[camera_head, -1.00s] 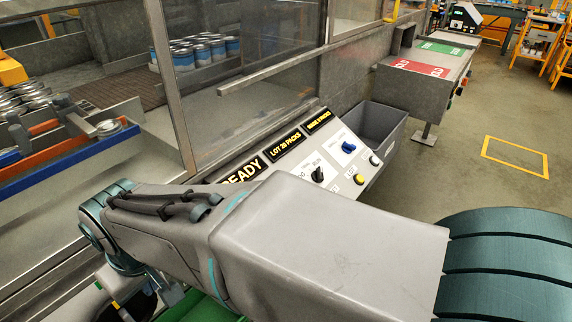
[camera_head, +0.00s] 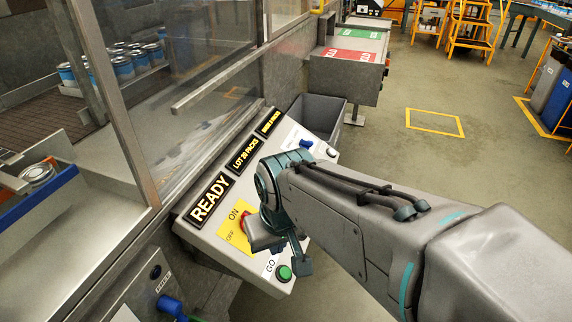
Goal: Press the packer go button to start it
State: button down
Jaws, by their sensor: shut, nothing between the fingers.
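The green go button (camera_head: 285,272) sits at the near end of the sloping grey control panel (camera_head: 215,241), with a "GO" label beside it. The panel's display reads "READY". My gripper (camera_head: 302,265) is over the panel's near right edge, just right of the button and close to it. It is shut and holds nothing. I cannot tell from this angle whether it touches the button; the button's face is still visible. My wrist hides the middle of the panel and part of the red switch (camera_head: 244,222) on the yellow ON/OFF plate (camera_head: 235,230).
A blue knob (camera_head: 306,144) is at the panel's far end. Another blue handle (camera_head: 171,306) is on the lower box at the bottom left. A clear guard (camera_head: 185,75) stands behind the panel. A grey bin (camera_head: 325,113) lies beyond it. Floor at the right is open.

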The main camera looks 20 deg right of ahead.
aim_at(285, 273)
jog(key=z, duration=0.9)
jog(key=k, duration=0.95)
jog(key=u, duration=0.5)
jog(key=i, duration=0.45)
jog(key=u, duration=0.1)
jog(key=k, duration=0.35)
jog(key=z, duration=0.55)
jog(key=i, duration=0.3)
jog(key=u, duration=0.4)
